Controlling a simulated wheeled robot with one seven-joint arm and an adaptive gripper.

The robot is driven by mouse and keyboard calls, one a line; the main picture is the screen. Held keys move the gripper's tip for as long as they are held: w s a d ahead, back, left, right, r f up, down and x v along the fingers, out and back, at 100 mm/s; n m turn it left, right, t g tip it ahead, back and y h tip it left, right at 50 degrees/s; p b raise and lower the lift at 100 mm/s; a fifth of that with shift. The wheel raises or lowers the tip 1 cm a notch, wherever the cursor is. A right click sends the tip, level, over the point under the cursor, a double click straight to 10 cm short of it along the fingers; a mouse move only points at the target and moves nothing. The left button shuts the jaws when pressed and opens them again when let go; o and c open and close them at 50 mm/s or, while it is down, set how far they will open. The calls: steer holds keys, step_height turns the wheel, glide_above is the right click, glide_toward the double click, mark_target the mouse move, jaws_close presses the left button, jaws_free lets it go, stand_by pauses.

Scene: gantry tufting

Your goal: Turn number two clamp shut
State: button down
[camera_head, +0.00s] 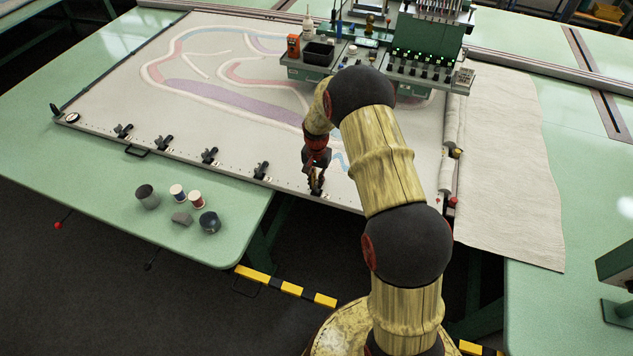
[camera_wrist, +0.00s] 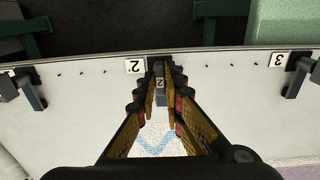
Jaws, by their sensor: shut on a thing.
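The number two clamp (camera_wrist: 159,68) sits on the frame edge beside a white tag marked 2 (camera_wrist: 135,66). Its dark lever, also marked 2, lies between my fingers and points inward from the edge over the cloth. My gripper (camera_wrist: 159,88) is shut on this lever from both sides. In the head view my gripper (camera_head: 316,178) reaches down to the front edge of the frame, at the rightmost clamp visible there. My fingers partly hide the clamp.
A number three clamp (camera_wrist: 295,78) stands right in the wrist view and another clamp (camera_wrist: 30,92) stands left. Several clamps line the frame (camera_head: 190,157). Spools (camera_head: 196,199) and a dark cup (camera_head: 147,196) stand on the green table. The machine head (camera_head: 425,50) stands behind my arm.

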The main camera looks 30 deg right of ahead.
mark_target(316, 183)
steer(key=c, duration=1.9)
jaws_free()
steer(key=shift+r, duration=0.1)
step_height(316, 183, up, 12)
